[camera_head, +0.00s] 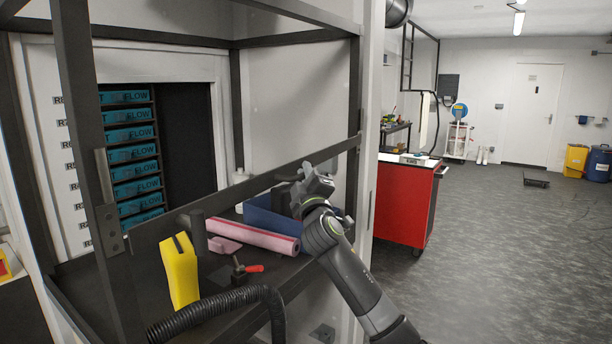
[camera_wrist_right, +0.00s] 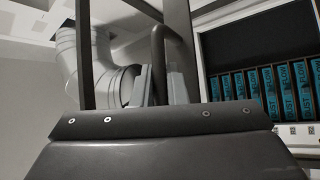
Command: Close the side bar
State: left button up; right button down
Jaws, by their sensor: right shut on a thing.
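The side bar (camera_head: 240,190) is a long dark bar across the front of the open bench frame. It slopes up from a metal hinge plate at the left post to the right post area. My right gripper (camera_head: 307,170) is at the right part of the bar, on its near side. In the right wrist view my grey fingers (camera_wrist_right: 161,88) are closed around a dark curved handle (camera_wrist_right: 158,45), which seems to belong to the bar. Whether the bar's far end touches the right post (camera_head: 355,100) is hard to tell. My left gripper is not in view.
On the bench shelf are a yellow bottle-like object (camera_head: 180,272), a pink roll (camera_head: 254,236), a blue bin (camera_head: 262,220), a red-handled clamp (camera_head: 246,269) and a black corrugated hose (camera_head: 215,305). Blue filter boxes (camera_head: 130,135) stand behind. A red cabinet (camera_head: 404,205) stands right; floor beyond is open.

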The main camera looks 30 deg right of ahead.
aim_at(284, 171)
jog(key=shift+w+a+f+b, duration=0.15)
jog(key=shift+w+b, duration=0.15)
jog(key=shift+b, duration=0.1)
jog(key=w+a+h+b, duration=0.1)
jog(key=w+b, duration=0.1)
jog(key=w+a+m+g+h+b, duration=0.1)
jog(key=w, duration=0.1)
jog(key=shift+a+b, duration=0.2)
jog(key=shift+b, duration=0.15)
jog(key=shift+h, duration=0.3)
jog(key=shift+r, duration=0.35)
jog(key=c, duration=1.9)
grip_release()
jog(key=o, duration=0.4)
jog(key=shift+w+a+f, duration=0.15)
jog(key=shift+w+a, duration=0.05)
jog(key=shift+w, duration=0.2)
jog(key=shift+o, duration=0.2)
jog(key=shift+s, duration=0.15)
